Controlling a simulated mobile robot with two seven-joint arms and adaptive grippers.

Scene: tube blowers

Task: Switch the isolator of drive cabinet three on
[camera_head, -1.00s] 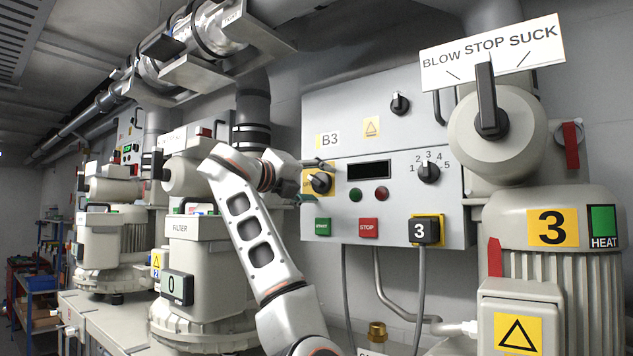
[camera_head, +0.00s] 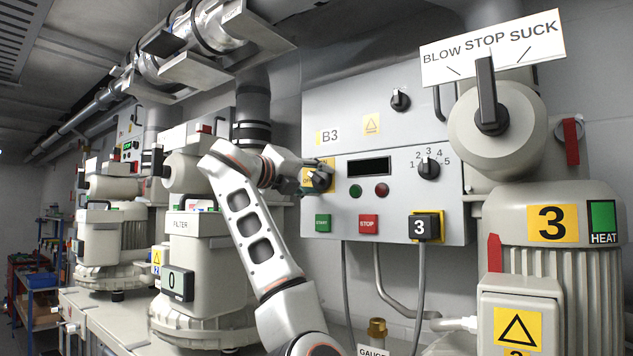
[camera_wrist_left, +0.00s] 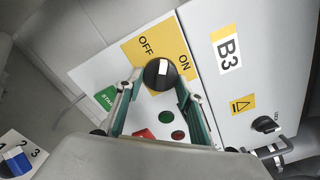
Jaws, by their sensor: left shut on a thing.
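The drive cabinet (camera_head: 450,195) labelled B3 is a grey wall box in the middle of the head view. Its isolator, a black round knob (camera_wrist_left: 160,74) on a yellow plate (camera_wrist_left: 165,44), shows in the wrist view. The plate reads OFF at upper left and ON at right. The knob's white mark points up, roughly between the two words. My left gripper (camera_wrist_left: 160,82) has a finger on each side of the knob and is shut on it. In the head view, the gripper (camera_head: 308,180) partly covers the plate and knob. My right gripper is not in view.
Below the isolator are a green START button (camera_head: 323,223) and a red STOP button (camera_head: 369,224). A selector knob (camera_head: 428,168) and a small display (camera_head: 369,167) are to the right. A large blower (camera_head: 560,235) marked 3 stands at right, under a BLOW STOP SUCK lever (camera_head: 487,95).

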